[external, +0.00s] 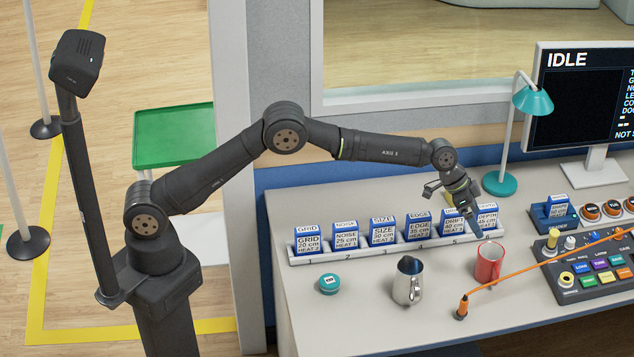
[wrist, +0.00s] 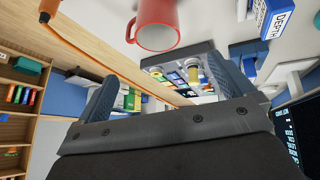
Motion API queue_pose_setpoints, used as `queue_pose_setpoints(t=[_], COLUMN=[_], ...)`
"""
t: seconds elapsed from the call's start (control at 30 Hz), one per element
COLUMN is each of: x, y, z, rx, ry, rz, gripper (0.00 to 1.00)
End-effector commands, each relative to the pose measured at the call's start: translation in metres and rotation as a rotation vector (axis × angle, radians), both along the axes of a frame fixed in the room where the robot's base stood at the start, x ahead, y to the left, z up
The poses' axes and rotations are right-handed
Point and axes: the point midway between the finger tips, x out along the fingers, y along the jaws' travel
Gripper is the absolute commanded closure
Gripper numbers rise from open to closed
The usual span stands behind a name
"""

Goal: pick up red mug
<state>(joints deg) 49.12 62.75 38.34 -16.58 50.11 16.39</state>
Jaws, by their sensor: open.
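The red mug (external: 488,263) stands upright on the grey desk, right of a metal pitcher, in the external view. My gripper (external: 472,222) is above the desk, a little up and left of the mug, and apart from it. In the wrist view the red mug (wrist: 155,24) is at the top centre, beyond my open fingers, and its top end is cut by the frame edge. My gripper (wrist: 168,95) shows two blue-grey fingers spread wide with nothing between them.
An orange cable (external: 540,268) runs just right of the mug from a plug on the desk. The metal pitcher (external: 407,281) and a teal tin (external: 329,283) stand left. A rack of labelled boxes (external: 383,233) lies behind. A control panel (external: 590,268) is at right.

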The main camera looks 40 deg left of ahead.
Motion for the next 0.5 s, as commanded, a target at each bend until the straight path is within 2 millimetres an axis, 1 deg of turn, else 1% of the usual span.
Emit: queue_pose_setpoints(t=[0.03, 0.23, 0.4, 0.5], x=[0.001, 0.006, 0.009, 0.010], y=[-0.005, -0.021, -0.029, -0.032], z=[-0.009, -0.036, -0.050, -0.052], rx=[0.001, 0.001, 0.001, 0.000], ry=[0.000, 0.001, 0.000, 0.000], rz=[0.000, 0.001, 0.000, 0.000], gripper=[0.02, 0.02, 0.02, 0.02])
